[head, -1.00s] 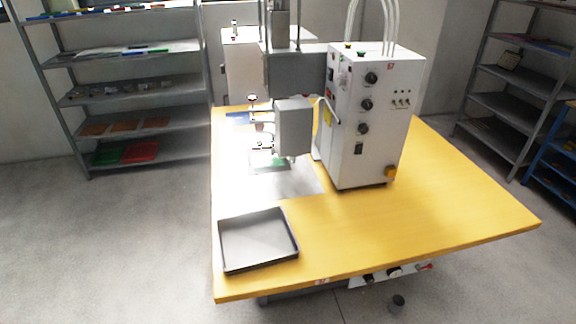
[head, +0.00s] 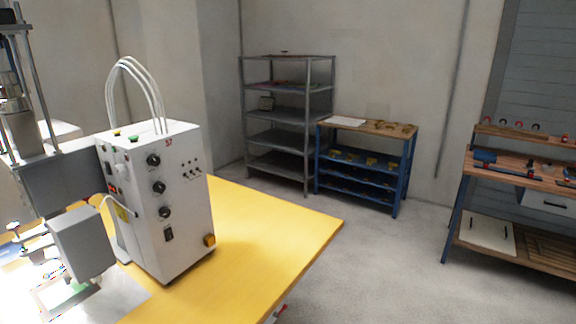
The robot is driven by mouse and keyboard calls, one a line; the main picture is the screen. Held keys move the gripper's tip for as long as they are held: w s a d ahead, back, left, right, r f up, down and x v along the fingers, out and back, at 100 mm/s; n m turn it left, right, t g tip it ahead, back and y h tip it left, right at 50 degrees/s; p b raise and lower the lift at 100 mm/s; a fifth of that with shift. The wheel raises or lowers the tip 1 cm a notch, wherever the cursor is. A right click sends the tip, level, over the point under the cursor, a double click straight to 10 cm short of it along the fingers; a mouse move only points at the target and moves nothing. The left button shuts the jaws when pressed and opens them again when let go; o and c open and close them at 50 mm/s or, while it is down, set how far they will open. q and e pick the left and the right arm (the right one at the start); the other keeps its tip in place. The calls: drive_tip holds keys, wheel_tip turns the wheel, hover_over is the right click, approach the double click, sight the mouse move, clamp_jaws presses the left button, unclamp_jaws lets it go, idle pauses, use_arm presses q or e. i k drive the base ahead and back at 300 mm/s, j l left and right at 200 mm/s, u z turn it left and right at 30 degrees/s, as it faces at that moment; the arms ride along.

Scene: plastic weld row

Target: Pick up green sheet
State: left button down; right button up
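A small green patch (head: 80,287), perhaps part of a green sheet, shows at the lower left under the press head (head: 83,243) of the welding machine. The press head hides much of it, so I cannot tell its full shape. It lies over the pale plate on the yellow table (head: 262,235). Neither of my grippers is in view.
The white control box (head: 180,225) with knobs and hoses stands on the table. A grey shelf (head: 290,117), a blue rack (head: 362,185) and a wooden workbench (head: 520,175) stand along the walls. Grey floor is clear between table and workbench.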

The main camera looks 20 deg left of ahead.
sight(56, 296)
drive_tip(key=k+j, duration=0.1)
drive_tip(key=j, duration=1.3)
drive_tip(key=k+j, duration=0.15)
drive_tip(key=j, duration=1.25)
drive_tip(key=k+j, duration=0.15)
drive_tip(key=j, duration=0.55)
